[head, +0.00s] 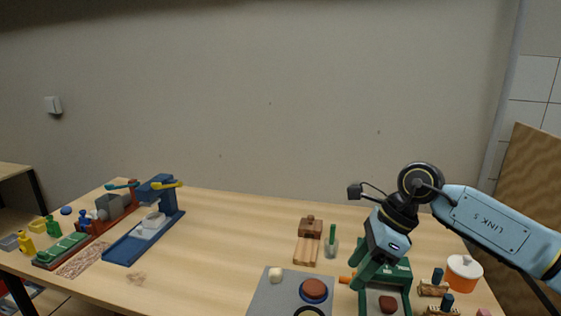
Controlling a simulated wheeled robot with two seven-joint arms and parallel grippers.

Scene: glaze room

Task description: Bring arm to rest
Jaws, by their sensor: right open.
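My right arm comes in from the right edge. My right gripper (362,277) points down with its green fingers apart, and I see nothing held in it. It hangs over the front right of the wooden table (217,240), at the left side of a green frame-like stand (397,272) that holds a dark red-brown piece. From this view I cannot tell whether the fingers touch the stand. My left arm and gripper do not show.
An orange pot (463,272) with a white lid and several small corked items stand to the right. A grey board (267,296) lies left of the gripper. A blue press-like device (150,232) stands far left. The table's middle is clear.

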